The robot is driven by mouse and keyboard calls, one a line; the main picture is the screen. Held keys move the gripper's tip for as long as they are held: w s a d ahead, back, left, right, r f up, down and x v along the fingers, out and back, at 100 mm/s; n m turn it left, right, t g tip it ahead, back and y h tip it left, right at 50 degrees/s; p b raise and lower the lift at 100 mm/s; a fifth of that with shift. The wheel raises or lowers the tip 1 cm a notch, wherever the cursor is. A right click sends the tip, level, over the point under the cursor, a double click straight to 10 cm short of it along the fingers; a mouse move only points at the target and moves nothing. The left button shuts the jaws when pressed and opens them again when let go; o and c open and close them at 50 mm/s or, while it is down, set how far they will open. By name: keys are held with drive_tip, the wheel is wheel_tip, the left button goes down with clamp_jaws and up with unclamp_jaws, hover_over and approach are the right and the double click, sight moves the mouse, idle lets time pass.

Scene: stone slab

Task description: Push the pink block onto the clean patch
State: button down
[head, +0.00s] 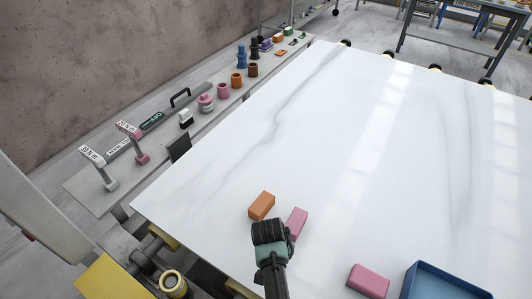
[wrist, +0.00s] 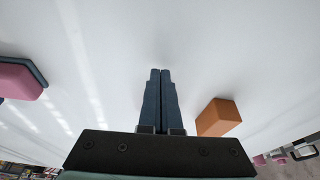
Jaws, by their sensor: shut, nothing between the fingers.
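A pink block (head: 297,222) lies on the white marble slab (head: 330,150), just right of my gripper (head: 268,235) in the head view and partly behind it. A second pink block (head: 368,281) lies further right, near the front. In the wrist view, my gripper's fingers (wrist: 161,72) are together and empty, above the slab. A pink shape (wrist: 18,80) with a dark blue edge behind it shows at the left there; I cannot tell for sure which block it is. I cannot make out a marked clean patch on the slab.
An orange block (head: 262,206) lies just beyond my gripper and also shows right of the fingers in the wrist view (wrist: 218,118). A blue tray (head: 428,267) stands at front right. A shelf with tools (head: 145,152) runs along the left. The slab's middle is clear.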

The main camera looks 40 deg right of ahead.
drive_tip(key=w+v, duration=0.1)
drive_tip(key=v, duration=0.8)
drive_tip(key=shift+s+d+r, duration=0.25)
drive_tip(key=shift+s, duration=0.15)
drive_tip(key=w+a+r+n+t+h, duration=0.25)
drive_tip(key=w+r+t, duration=0.45)
drive_tip(key=w+r, duration=0.75)
drive_tip(key=w+a+r+n+t, duration=0.1)
drive_tip(key=a+r+n+t, duration=0.15)
drive_tip(key=r, duration=0.75)
drive_tip(key=w+a+r+n+t, duration=0.15)
drive_tip(key=a+r+t, duration=0.25)
drive_tip(key=r, duration=0.6)
drive_tip(key=s+a+r+n+t+y, duration=0.1)
drive_tip(key=s+a+r+t, duration=0.2)
drive_tip(key=r, duration=0.5)
drive_tip(key=a+r+n+t+y, duration=0.1)
drive_tip(key=a+r+n+t, duration=0.2)
drive_tip(key=r, duration=0.6)
drive_tip(key=s+a+r+n+t+y, duration=0.1)
drive_tip(key=s+a+r+t+y, duration=0.1)
drive_tip(key=s+r, duration=0.4)
drive_tip(key=s+a+r+n+t+y, duration=0.1)
drive_tip(key=s+a+r+t, duration=0.3)
drive_tip(key=r, duration=0.5)
drive_tip(key=s+a+n, duration=0.1)
drive_tip(key=s+a, duration=0.1)
drive_tip(key=s, duration=0.1)
drive_tip(key=shift+a+t+y, duration=0.35)
drive_tip(key=shift+a, duration=0.05)
